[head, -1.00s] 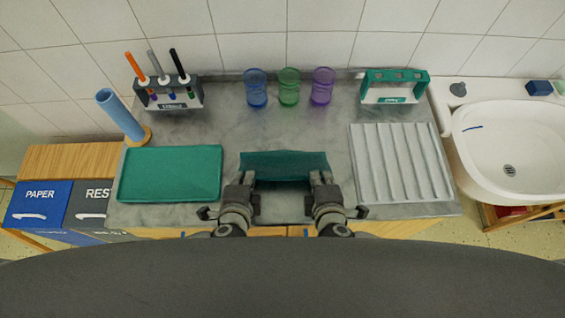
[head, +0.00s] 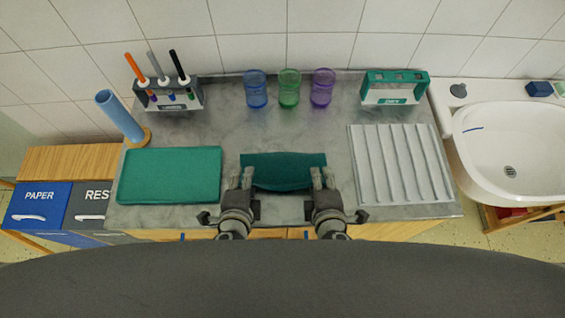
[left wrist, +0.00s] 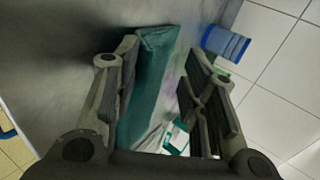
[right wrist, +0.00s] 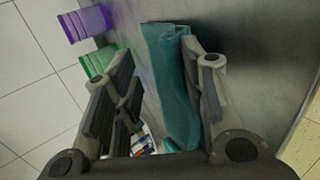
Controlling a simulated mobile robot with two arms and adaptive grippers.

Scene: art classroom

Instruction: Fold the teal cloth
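The teal cloth (head: 284,170) lies at the front middle of the grey counter as a narrow band, its near edge bowed toward me between my grippers. It also shows in the left wrist view (left wrist: 150,75) and the right wrist view (right wrist: 172,80). My left gripper (head: 241,178) is at its near left corner and my right gripper (head: 322,178) at its near right corner. In both wrist views the fingers stand apart with the cloth's end between them, closer to one finger. Whether that finger touches it I cannot tell.
A flat green mat or tray (head: 170,175) lies left of the cloth, and a ribbed white drainer (head: 400,165) lies right. Blue (head: 255,88), green (head: 289,88) and purple (head: 322,88) cups stand behind. A marker holder (head: 172,95), blue tube (head: 120,115) and green-white rack (head: 394,88) stand around.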

